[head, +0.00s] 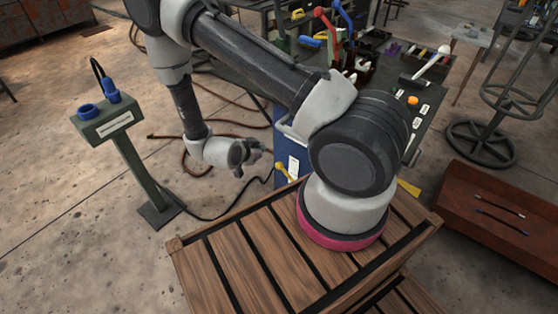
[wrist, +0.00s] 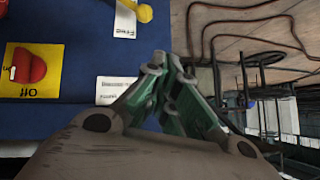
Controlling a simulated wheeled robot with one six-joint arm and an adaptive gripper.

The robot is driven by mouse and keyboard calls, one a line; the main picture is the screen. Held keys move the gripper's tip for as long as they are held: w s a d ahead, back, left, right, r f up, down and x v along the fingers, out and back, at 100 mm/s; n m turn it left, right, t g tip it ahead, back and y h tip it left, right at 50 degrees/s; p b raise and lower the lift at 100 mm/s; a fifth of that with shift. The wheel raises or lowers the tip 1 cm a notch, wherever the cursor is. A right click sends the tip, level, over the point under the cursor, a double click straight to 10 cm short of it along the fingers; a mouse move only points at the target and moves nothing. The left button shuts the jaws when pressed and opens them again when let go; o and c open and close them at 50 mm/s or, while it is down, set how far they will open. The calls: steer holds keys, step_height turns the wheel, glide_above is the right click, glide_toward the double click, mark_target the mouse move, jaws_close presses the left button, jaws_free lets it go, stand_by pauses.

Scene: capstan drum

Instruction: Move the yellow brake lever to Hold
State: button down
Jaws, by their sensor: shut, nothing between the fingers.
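The yellow brake lever shows as a small yellow knob (head: 281,168) with a short arm on the blue cabinet's side in the head view. In the wrist view its yellow ball (wrist: 145,13) is at the top edge, beside a white label reading Free (wrist: 125,19); the rest of the lever is cut off. A Hold label is not readable. My gripper (head: 256,150) is shut and empty, left of the cabinet in the head view. In the wrist view its green-padded fingers (wrist: 167,68) are together, apart from the lever.
The blue cabinet (wrist: 60,103) carries a red rotary switch (wrist: 30,68) on a yellow plate marked Off. A green pedestal (head: 140,170) with blue fittings stands left. A slatted wooden crate (head: 237,262) is in front. Brown hoses (wrist: 240,12) lie on the floor.

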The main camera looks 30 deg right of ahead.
steer(key=s+d+f+h, duration=0.1)
steer(key=s+d+f, duration=0.1)
steer(key=s, duration=0.1)
glide_above(279, 168)
steer(key=shift+h, duration=0.3)
step_height(279, 168, down, 9)
steer(key=shift+f, duration=0.15)
